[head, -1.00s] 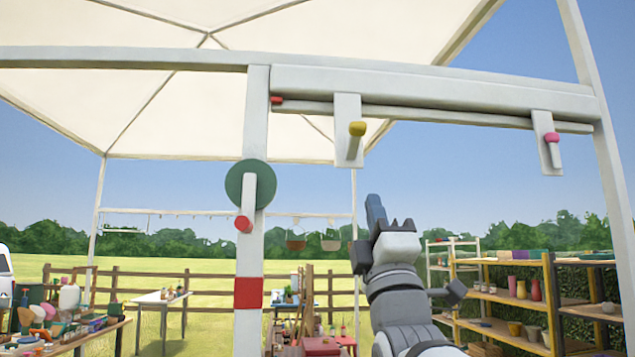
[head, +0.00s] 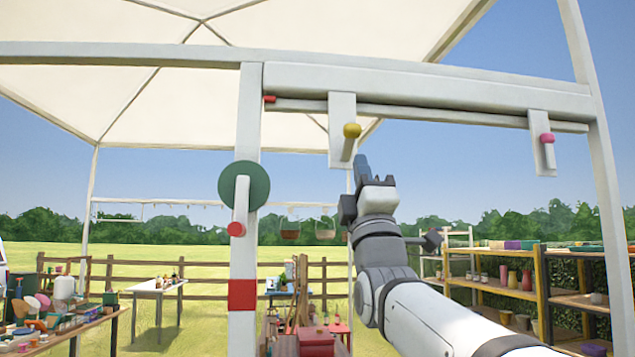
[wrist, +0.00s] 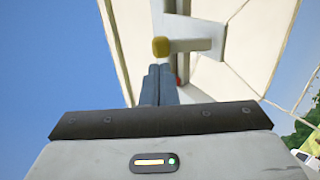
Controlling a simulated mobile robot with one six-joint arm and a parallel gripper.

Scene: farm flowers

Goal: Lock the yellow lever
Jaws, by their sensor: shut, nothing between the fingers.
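The yellow lever (head: 351,131) has a round yellow knob and a pale arm, mounted on a white plate under the overhead beam. It also shows in the wrist view (wrist: 162,47), just beyond my fingertips. My gripper (head: 362,160) is below and slightly right of the knob in the head view, pointing up. In the wrist view its two blue-grey fingers (wrist: 159,70) are together and empty. The fingertips appear close under the knob, with a small gap showing; whether they touch it I cannot tell.
A pink-knobbed lever (head: 546,139) hangs further right on the beam (head: 420,84). Shelves (head: 500,300) stand at right, and a loaded table (head: 60,338) at left.

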